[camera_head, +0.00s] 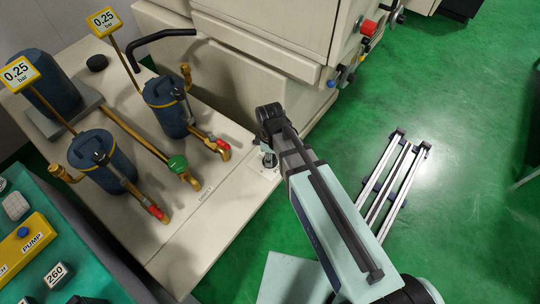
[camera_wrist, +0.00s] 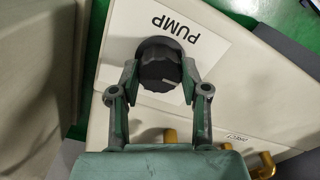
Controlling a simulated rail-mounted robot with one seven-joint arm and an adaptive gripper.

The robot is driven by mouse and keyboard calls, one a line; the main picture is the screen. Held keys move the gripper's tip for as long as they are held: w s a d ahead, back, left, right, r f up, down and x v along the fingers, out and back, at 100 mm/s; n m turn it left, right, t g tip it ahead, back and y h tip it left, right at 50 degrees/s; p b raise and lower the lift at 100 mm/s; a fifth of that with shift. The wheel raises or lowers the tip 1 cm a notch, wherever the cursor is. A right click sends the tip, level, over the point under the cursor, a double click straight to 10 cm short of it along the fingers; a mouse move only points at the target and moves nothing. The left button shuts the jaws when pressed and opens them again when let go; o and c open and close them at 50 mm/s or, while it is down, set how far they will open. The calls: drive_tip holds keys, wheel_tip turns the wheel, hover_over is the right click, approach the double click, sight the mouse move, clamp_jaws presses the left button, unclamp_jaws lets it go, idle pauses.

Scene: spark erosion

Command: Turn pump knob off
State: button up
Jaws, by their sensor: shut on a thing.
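The pump knob (camera_wrist: 158,60) is round and black, with a pale line on its face. It sits beside a white label reading PUMP (camera_wrist: 186,28) on the pale panel in the wrist view. The two fingers of my gripper (camera_wrist: 160,78) are on either side of the knob and shut on it. In the head view my arm reaches to the right edge of the pale bench (camera_head: 225,228), and I cannot clearly make out the knob there.
Blue canisters with brass pipes and red and green valve handles stand on the bench left of my arm. A green valve handle (camera_head: 177,162) is nearest the middle. A beige machine (camera_head: 262,40) stands behind. Green floor is open at right, around a silver rail frame (camera_head: 393,180).

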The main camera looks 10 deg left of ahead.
idle(0.3)
drive_tip(key=o, duration=1.1)
drive_tip(key=shift+o, duration=0.2)
wheel_tip(320, 180, up, 12)
drive_tip(key=shift+f, duration=0.1)
